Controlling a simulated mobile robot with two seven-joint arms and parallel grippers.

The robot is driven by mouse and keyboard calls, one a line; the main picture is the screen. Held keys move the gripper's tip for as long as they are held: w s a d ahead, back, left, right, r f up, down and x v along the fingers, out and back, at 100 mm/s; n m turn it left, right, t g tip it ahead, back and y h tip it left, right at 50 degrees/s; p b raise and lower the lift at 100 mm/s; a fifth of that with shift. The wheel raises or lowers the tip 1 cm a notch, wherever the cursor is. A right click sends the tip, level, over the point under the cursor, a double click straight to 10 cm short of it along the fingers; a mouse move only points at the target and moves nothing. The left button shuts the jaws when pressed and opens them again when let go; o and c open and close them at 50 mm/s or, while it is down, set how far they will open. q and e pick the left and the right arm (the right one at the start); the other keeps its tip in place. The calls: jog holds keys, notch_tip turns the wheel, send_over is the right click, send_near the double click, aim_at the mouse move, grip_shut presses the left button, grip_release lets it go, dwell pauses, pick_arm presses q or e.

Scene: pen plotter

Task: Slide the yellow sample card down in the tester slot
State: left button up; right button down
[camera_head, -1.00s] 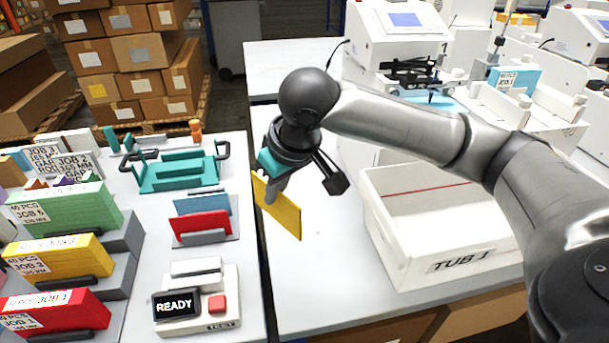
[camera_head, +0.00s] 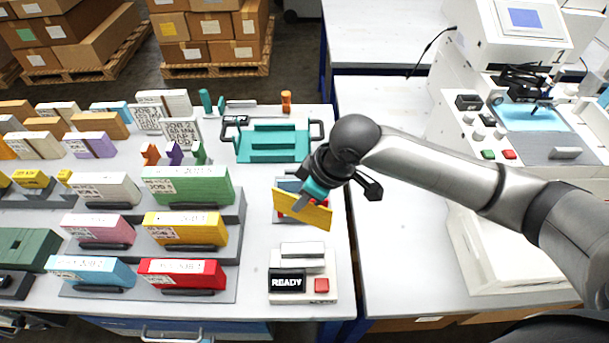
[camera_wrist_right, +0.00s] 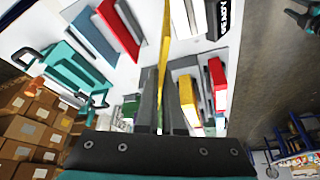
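The yellow sample card (camera_head: 312,212) is held in the air by my right gripper (camera_head: 310,196), above the left table. The right gripper is shut on the card, which also shows edge-on between the fingers in the right wrist view (camera_wrist_right: 166,45). The tester (camera_head: 303,283) is a white block with a READY screen (camera_head: 287,281) and a red button (camera_head: 321,285). Its raised white bars (camera_head: 302,250) stand at the back; the slot gap is hard to make out. The card is behind and above the tester, apart from it. A dark and teal shape in the wrist view's top right corner may be my left gripper (camera_wrist_right: 300,14).
Behind the card, a stand with blue and red plates (camera_head: 283,205) is partly hidden. A teal fixture (camera_head: 270,143) lies farther back. Racks of coloured card blocks (camera_head: 186,187) fill the left. A gap separates this table from the right one (camera_head: 390,270).

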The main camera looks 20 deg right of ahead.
pick_arm(q)
notch_tip(320, 180, up, 11)
jog(key=s+d+p, duration=0.1)
jog(key=p, duration=0.9)
jog(key=shift+s+d, duration=0.25)
jog(key=shift+d, duration=0.15)
pick_arm(e)
jog(key=s+n, duration=0.1)
jog(key=s+n+g, duration=0.1)
jog(key=s+n, duration=0.1)
jog(key=s+a+n+y, duration=0.1)
jog(key=n, duration=0.1)
jog(key=shift+s+a+r+g, duration=0.1)
jog(key=shift+s+r+g, duration=0.1)
jog(key=shift+s+g, duration=0.2)
pick_arm(q)
jog(key=shift+a, duration=0.1)
pick_arm(e)
jog(key=b, duration=0.3)
send_over(303, 248)
jog(key=s, duration=0.2)
notch_tip(303, 248, down, 5)
pick_arm(q)
jog(key=shift+w+a+f+b, duration=0.15)
jog(key=shift+f+b, duration=0.5)
jog(key=shift+f, duration=1.4)
pick_arm(e)
jog(key=shift+x, duration=1.05)
